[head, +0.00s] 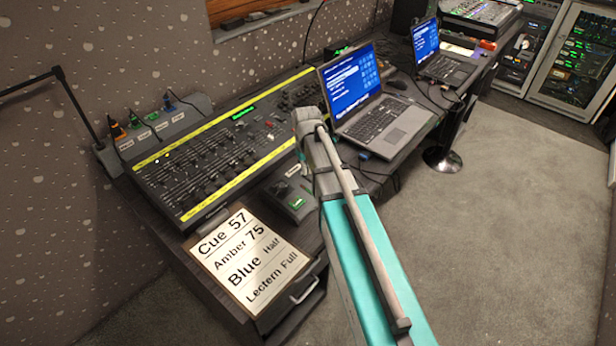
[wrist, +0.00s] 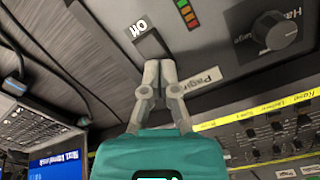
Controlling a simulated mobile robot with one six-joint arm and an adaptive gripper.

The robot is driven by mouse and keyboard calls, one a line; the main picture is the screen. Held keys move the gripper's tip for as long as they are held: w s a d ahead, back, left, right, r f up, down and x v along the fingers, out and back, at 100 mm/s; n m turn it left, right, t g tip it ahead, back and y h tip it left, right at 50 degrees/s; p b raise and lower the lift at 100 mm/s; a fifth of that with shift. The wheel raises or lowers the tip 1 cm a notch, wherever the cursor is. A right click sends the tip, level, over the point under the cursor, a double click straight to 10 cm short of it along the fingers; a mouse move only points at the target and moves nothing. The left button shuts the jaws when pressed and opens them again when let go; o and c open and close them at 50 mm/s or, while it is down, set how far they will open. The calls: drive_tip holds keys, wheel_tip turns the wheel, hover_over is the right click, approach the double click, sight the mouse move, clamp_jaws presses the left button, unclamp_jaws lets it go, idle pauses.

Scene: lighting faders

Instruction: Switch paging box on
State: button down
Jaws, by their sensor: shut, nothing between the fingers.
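The paging box (wrist: 225,58) fills the upper part of the wrist view, a grey panel with a partly hidden label (wrist: 203,84) that reads "Pagin". A dark switch (wrist: 150,44) sits on it, with the word "Off" showing at its far end. My gripper (wrist: 160,64) is shut and empty, its fingertips at the near end of the switch. I cannot tell whether they touch it. In the head view my arm covers my gripper. A small grey box (head: 288,203) beside my arm there may be the paging box; its lettering is too small to read.
The box has a knob (wrist: 270,32) and a coloured light strip (wrist: 187,13). A yellow-edged fader desk (head: 222,148) lies behind. An open laptop (head: 365,95) stands to its right. A cue card (head: 248,259) lies at the front. Open floor (head: 500,230) is at right.

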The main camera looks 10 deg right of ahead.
drive_tip(key=shift+f, duration=0.25)
drive_tip(key=shift+r, duration=0.15)
drive_tip(key=shift+r+p, duration=3.35)
drive_tip(key=shift+r, duration=0.05)
drive_tip(key=s+r+m+p, duration=0.1)
drive_tip(key=s+r+p, duration=0.1)
drive_tip(key=s, duration=1.4)
drive_tip(key=shift+a, duration=0.2)
drive_tip(key=shift+r, duration=0.1)
